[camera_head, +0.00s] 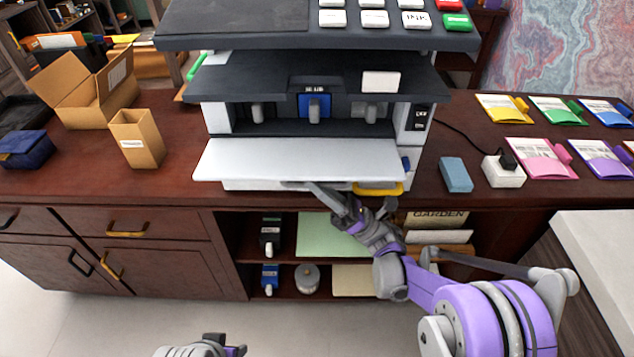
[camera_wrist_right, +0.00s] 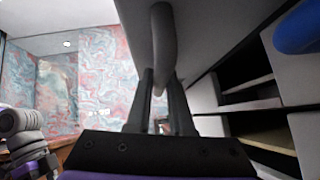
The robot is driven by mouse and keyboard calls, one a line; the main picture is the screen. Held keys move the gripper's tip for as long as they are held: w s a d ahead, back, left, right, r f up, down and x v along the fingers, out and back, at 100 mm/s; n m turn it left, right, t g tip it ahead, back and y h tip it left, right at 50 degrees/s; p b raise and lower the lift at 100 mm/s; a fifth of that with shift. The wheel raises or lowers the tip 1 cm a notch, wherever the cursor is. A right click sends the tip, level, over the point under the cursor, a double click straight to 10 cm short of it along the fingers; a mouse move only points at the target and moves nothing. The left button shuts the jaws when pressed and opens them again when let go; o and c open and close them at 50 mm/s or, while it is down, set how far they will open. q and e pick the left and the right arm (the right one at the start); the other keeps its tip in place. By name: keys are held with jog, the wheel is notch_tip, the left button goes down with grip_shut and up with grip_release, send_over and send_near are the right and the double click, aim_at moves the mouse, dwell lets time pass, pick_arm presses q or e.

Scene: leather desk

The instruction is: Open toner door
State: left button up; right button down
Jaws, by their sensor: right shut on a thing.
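The printer (camera_head: 415,118) stands on the desk. Its white toner door (camera_head: 300,160) is swung down and sticks out nearly flat at the front. Cartridges with grey and blue fronts (camera_head: 314,107) show in the bay behind it. My right gripper (camera_head: 322,192) is under the door's front edge. In the right wrist view its fingers (camera_wrist_right: 160,95) are closed around the grey bar handle (camera_wrist_right: 163,45) on the door's outer face. My left gripper (camera_head: 236,350) shows only partly at the bottom edge, away from the printer; its jaws cannot be read.
A yellow handle (camera_head: 378,189) is below the door, right of my right gripper. A blue box (camera_head: 455,175) and white box (camera_head: 503,171) lie to the right. Open cardboard boxes (camera_head: 138,139) stand left. Shelves with supplies (camera_head: 325,235) are under the desktop.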

jog(key=shift+w, duration=0.15)
jog(key=c, duration=0.8)
grip_release()
jog(key=shift+f, duration=0.1)
jog(key=v, duration=1.1)
